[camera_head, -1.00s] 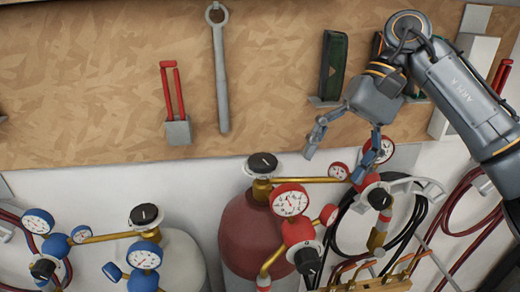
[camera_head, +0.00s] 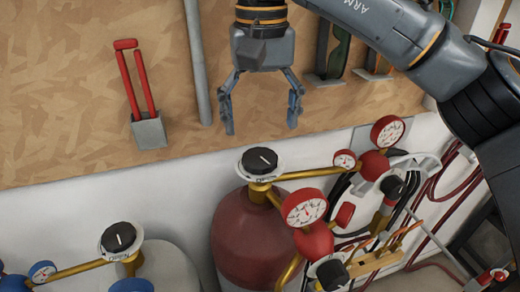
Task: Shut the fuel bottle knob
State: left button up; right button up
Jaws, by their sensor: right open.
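The red fuel bottle (camera_head: 243,236) stands below the middle of the camera_head view. Its black knob (camera_head: 259,160) sits on top, on a pale ring with lettering too small to read, above a brass fitting. My right gripper (camera_head: 260,112) hangs from the upper middle, fingers pointing down, spread open and empty. In the picture its fingertips are just above the knob, with a gap between. The left gripper is not in view.
A grey bottle (camera_head: 170,268) with its own black knob (camera_head: 118,237) stands at lower left. Red gauges (camera_head: 303,208) and brass pipes lie right of the fuel bottle.

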aim_at(260, 157)
notch_tip(260, 157, down, 5)
jog(key=shift+a+f+p, duration=0.1)
jog(key=shift+f+p, duration=0.1)
jog(key=shift+p, duration=0.4)
jog(key=shift+f, duration=0.45)
jog(key=shift+w, duration=0.1)
jog(key=c, duration=1.1)
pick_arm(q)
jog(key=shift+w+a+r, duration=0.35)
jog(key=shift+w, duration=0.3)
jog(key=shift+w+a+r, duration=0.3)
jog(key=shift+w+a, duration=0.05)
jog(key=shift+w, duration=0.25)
pick_arm(e)
jog(key=shift+c, duration=0.2)
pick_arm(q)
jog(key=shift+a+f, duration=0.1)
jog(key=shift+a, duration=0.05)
